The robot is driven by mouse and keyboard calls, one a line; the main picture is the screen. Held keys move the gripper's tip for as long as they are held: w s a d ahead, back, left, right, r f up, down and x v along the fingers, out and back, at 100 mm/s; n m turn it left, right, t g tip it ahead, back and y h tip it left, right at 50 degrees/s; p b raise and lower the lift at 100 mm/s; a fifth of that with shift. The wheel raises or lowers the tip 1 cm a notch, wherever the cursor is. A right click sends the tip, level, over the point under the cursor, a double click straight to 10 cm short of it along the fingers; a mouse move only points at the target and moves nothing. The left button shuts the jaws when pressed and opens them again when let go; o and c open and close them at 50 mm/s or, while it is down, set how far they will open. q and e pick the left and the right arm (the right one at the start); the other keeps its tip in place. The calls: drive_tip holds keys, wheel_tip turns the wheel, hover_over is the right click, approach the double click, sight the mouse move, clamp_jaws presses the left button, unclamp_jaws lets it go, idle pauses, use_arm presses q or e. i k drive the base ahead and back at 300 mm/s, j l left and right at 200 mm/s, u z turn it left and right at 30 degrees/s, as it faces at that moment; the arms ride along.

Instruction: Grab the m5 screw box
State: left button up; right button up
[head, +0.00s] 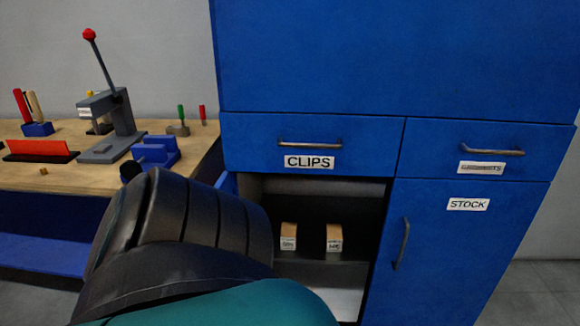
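Two small cardboard boxes stand apart on a shelf (308,254) inside the open lower compartment of the blue cabinet (400,60). The left box (288,236) and the right box (334,238) each have a brown top and a white label on the front. The labels are too small to read surely, so I cannot tell which is the m5 screw box. Neither gripper shows. A large black and teal part, apparently my own arm, fills the lower left and hides the left side of the compartment.
A CLIPS drawer (312,143) and a second labelled drawer (485,150) are shut above. The STOCK door (455,250) is shut at right. A wooden workbench (60,175) at left holds a lever press (105,115) and tools. Grey floor shows at lower right.

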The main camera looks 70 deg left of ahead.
sight(289, 231)
drive_tip(key=i+u, duration=0.2)
drive_tip(key=u, duration=0.25)
drive_tip(key=i+u, duration=0.2)
drive_tip(key=u, duration=0.25)
drive_tip(key=i+u, duration=0.2)
drive_tip(key=u, duration=0.25)
drive_tip(key=i+j+u, duration=0.15)
drive_tip(key=i+u, duration=0.25)
drive_tip(key=i, duration=0.3)
